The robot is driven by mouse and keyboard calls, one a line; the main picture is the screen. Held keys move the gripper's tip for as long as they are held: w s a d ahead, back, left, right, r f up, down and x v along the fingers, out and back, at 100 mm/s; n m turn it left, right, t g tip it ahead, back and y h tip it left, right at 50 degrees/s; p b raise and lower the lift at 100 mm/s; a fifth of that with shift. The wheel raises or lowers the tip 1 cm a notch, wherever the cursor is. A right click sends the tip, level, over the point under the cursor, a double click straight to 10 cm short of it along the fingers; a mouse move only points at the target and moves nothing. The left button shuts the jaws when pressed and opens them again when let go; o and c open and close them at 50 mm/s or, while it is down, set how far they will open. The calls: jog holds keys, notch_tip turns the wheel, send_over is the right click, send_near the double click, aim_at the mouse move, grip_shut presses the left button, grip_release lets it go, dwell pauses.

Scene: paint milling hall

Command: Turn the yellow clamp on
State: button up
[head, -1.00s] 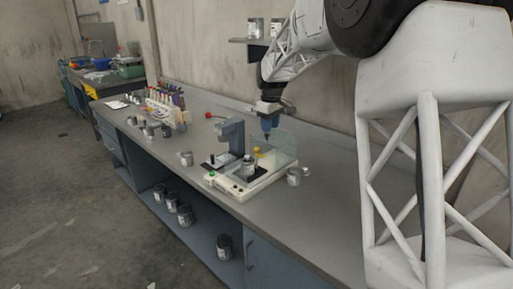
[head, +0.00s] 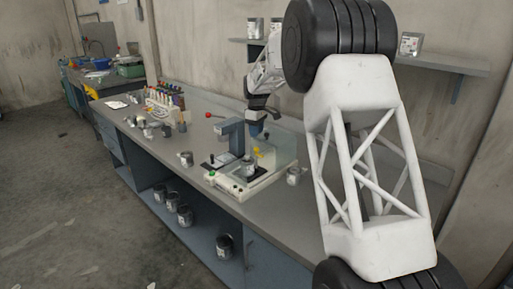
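The yellow clamp (head: 257,152) is a small yellow spot on the bench machine, just right of its blue-grey column (head: 231,138) and behind a metal can (head: 249,168). The machine has a pale base (head: 230,185). My gripper (head: 256,134) points down just above the yellow clamp, close to the column's right side. The fingertips are small and partly merge with the machine, so I cannot tell whether they touch the clamp or how far apart they are. The clamp's exact position is too small to make out.
A clear shield (head: 283,150) stands at the machine's back right. A red-knobbed lever (head: 208,115) sticks out left of the column. Loose cans stand left (head: 187,158) and right (head: 293,176) of the machine. The right part of the bench is largely hidden by my arm.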

aim_at(256, 148)
jog(key=shift+f, duration=0.1)
jog(key=shift+f, duration=3.85)
jog(key=c, duration=0.6)
